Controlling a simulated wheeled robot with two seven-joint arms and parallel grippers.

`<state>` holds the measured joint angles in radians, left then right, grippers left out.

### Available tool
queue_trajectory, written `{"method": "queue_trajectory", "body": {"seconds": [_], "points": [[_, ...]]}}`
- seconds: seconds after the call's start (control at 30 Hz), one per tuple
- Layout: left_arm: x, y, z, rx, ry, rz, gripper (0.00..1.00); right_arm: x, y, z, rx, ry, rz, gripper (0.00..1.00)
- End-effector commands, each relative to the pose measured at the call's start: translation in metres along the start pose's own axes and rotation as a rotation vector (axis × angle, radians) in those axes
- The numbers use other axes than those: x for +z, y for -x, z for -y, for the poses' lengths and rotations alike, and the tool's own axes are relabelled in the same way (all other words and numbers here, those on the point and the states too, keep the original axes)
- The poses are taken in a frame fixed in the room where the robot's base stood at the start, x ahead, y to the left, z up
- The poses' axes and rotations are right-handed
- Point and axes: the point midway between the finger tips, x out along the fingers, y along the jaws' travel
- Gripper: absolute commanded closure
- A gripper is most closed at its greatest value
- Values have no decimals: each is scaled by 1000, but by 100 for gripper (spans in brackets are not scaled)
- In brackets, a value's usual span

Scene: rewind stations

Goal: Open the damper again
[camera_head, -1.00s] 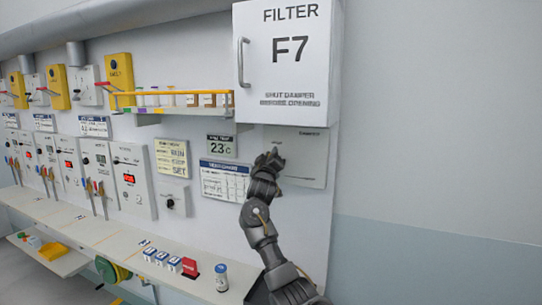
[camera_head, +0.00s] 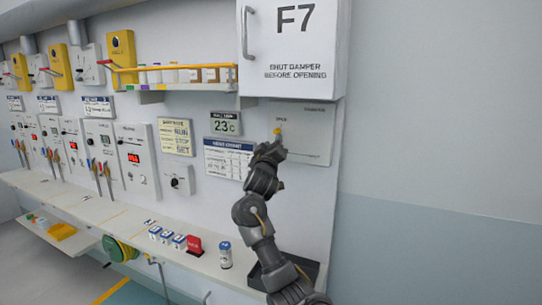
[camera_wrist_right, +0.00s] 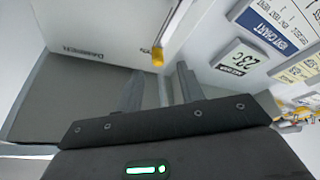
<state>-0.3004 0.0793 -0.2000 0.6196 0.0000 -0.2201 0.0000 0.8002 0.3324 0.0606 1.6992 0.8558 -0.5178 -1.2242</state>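The damper panel (camera_head: 312,150) is a light grey plate on the wall below the filter F7 cabinet. "OPEN" is printed at its upper left. A lever with a yellow tip (camera_head: 278,131) shows beside that word. In the right wrist view the damper panel (camera_wrist_right: 75,100) fills the left side, and the yellow tip (camera_wrist_right: 157,57) sits just beyond my fingertips. My right gripper (camera_head: 268,150) is at the panel's left part, just below the yellow tip. In the right wrist view its fingers (camera_wrist_right: 160,78) are apart, and no grip on the lever shows. My left gripper is out of view.
The filter F7 cabinet (camera_head: 292,55) juts out above the panel. A yellow-railed shelf (camera_head: 180,84) with jars is to its left. The ledge (camera_head: 120,218) below carries small blue-labelled boxes, a red item and a jar (camera_head: 225,255). The wall at right is bare.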

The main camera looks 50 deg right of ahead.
Motion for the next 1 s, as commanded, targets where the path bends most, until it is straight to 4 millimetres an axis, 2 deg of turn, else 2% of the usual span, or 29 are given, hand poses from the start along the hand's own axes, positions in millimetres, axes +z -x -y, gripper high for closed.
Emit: {"method": "queue_trajectory", "body": {"seconds": [0.1,0.23,0.87,0.93,1.0], "points": [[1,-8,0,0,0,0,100,1,20,1,0,-4,-1,62],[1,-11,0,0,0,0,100,1,31,1,-1,-1,1,62],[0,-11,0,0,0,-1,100,1,34,0,0,1,1,62],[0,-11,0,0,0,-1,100,2,36,3,-9,1,-1,62],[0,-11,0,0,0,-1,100,5,42,14,-42,-2,-11,62]]}}
